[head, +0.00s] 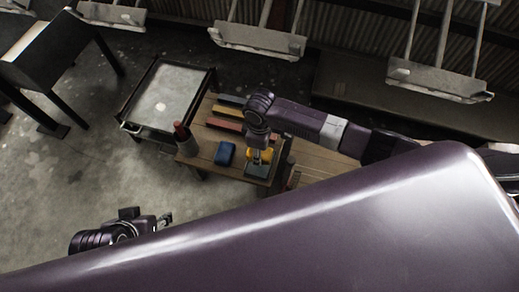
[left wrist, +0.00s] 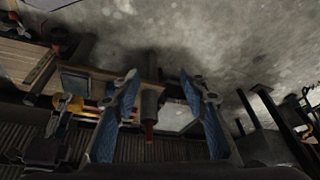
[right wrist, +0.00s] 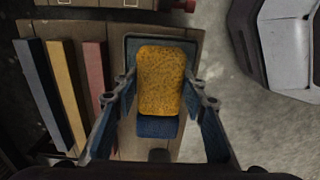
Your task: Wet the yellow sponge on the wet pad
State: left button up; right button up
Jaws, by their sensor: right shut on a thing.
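The yellow sponge (right wrist: 162,80) is between the two fingers of my right gripper (right wrist: 162,92), which is shut on it. The dark wet pad (right wrist: 132,46) shows around the far end of the sponge in the right wrist view. The sponge is over the pad; I cannot tell whether they touch. In the head view, the yellow sponge (head: 267,155) and pad (head: 257,171) are under my right gripper (head: 261,150). My left gripper (head: 168,219) is away from the bench; its fingers (left wrist: 158,78) are apart and empty in the left wrist view.
Dark, yellow and red bars (head: 227,112) lie toward the back. A red-topped container (head: 187,140) stands at the left end. A metal cart (head: 170,95) is behind it. Hanging carriers (head: 257,40) are beyond.

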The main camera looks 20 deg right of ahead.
notch_tip(320, 180, down, 2)
jog(key=shift+b, duration=0.6)
jog(key=shift+f+b, duration=0.6)
jog(key=shift+b, duration=0.1)
pick_arm(q)
jog(key=w+d+r+t+h, duration=0.1)
jog(key=w+d+r+t, duration=0.1)
jog(key=w+r+t, duration=0.2)
jog(key=w+d+r+t+h, duration=0.1)
jog(key=w+d+r+t, duration=0.2)
jog(key=w+r+t, duration=0.2)
jog(key=shift+w+d+r+m+h, duration=0.3)
jog(key=shift+w+r, duration=1.35)
jog(key=shift+w, duration=1.5)
pick_arm(e)
jog(key=shift+f, duration=0.1)
pick_arm(q)
jog(key=shift+w+d+r+t+b, duration=0.2)
jog(key=shift+r+t, duration=0.2)
jog(key=shift+r, duration=0.15)
jog(key=shift+w+d+r+t+b, duration=0.1)
jog(key=shift+w+r+t+b, duration=0.1)
jog(key=shift+r+t, duration=0.3)
pick_arm(e)
jog(key=shift+f, duration=0.55)
